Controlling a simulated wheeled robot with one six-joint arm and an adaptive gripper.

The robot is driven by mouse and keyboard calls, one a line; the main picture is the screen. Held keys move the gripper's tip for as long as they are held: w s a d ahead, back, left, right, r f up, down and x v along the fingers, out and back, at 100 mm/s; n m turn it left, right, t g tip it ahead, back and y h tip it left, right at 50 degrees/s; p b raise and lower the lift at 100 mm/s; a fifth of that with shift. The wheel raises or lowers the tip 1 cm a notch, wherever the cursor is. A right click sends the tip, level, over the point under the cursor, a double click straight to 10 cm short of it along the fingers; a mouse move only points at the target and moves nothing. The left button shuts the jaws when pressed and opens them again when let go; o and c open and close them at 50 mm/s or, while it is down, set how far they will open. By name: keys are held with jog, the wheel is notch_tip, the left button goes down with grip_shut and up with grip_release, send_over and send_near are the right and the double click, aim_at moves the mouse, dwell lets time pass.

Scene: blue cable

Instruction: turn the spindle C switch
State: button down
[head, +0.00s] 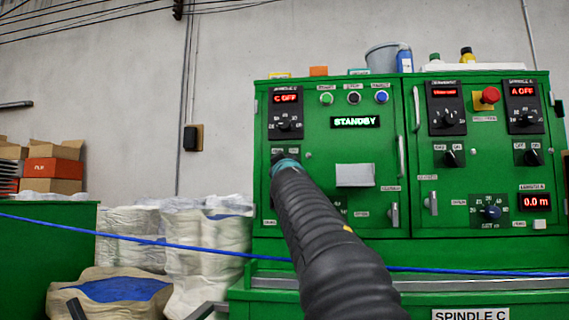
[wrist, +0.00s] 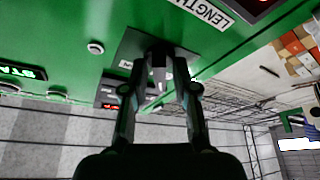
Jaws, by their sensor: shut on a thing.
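In the wrist view, the switch (wrist: 158,57) shows as a dark knob between the fingertips of my gripper (wrist: 160,78). The two fingers close on the knob from both sides. In the head view, my arm hides the knob and most of the gripper; only the top of the switch plate (head: 291,152) shows. Above it, the spindle C display (head: 285,98) reads "C OFF" in red. The knob's exact angle cannot be told.
A round dial (head: 284,125) sits just above the switch. The A switch (head: 532,157) and another switch (head: 450,158) are further right. A blue cable (head: 180,245) runs across the front, passing behind my arm. Wrapped bales (head: 205,240) stand left of the cabinet.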

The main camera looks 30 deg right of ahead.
jog(key=shift+r, duration=0.25)
jog(key=c, duration=1.2)
grip_release()
jog(key=shift+c, duration=0.2)
jog(key=shift+o, duration=0.2)
jog(key=shift+f, duration=0.2)
jog(key=v, duration=1.2)
